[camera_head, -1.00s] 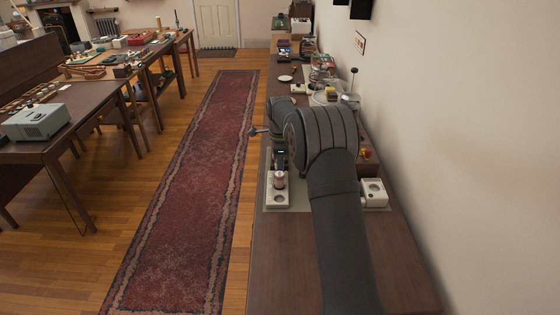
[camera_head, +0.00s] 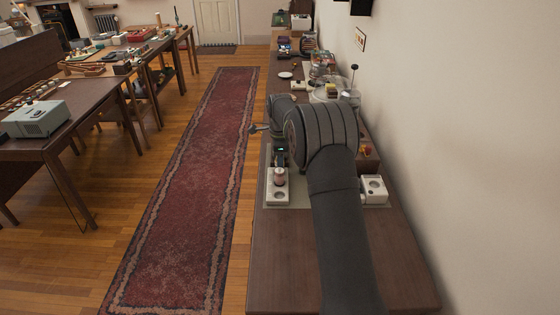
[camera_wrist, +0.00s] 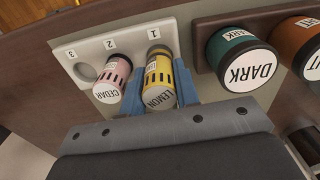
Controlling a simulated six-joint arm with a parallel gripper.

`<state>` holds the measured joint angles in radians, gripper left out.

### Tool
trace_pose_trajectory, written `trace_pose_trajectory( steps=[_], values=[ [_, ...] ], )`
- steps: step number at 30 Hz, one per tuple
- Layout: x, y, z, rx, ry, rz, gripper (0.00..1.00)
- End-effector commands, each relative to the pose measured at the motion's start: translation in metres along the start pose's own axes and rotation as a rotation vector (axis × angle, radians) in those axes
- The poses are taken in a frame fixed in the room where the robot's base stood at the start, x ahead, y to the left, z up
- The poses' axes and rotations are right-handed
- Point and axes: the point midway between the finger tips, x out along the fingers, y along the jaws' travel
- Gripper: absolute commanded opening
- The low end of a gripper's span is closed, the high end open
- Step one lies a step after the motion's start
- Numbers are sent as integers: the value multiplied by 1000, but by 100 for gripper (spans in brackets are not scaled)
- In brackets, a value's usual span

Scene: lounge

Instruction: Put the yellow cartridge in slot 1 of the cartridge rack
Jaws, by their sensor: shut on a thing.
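The yellow cartridge (camera_wrist: 158,78), labelled LEMON, is between the blue fingers of my gripper (camera_wrist: 160,88) in the wrist view. My gripper is shut on it. Its far end is at the place marked 1 on the white cartridge rack (camera_wrist: 118,46); I cannot tell whether it is fully seated. A pink cartridge (camera_wrist: 112,80), labelled CEDAR, stands in slot 2, just left of my gripper. Slot 3 is an empty round hole. In the head view the rack (camera_head: 271,203) shows with the pink cartridge (camera_head: 280,178), while my arm hides the yellow cartridge.
A dark holder (camera_wrist: 203,30) with a teal-capped container (camera_wrist: 240,58) marked DARK and a brown-capped one (camera_wrist: 300,48) is close right of my gripper. A white block with a round recess (camera_head: 374,189) lies right of my arm. The front counter (camera_head: 284,262) is clear.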

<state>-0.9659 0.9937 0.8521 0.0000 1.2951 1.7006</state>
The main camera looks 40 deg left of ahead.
Motion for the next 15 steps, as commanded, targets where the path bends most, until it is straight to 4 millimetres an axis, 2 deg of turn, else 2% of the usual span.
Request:
trace_pose_trajectory(
  steps=[15],
  values=[
    [13,0,0,0,0,1,6]
  ],
)
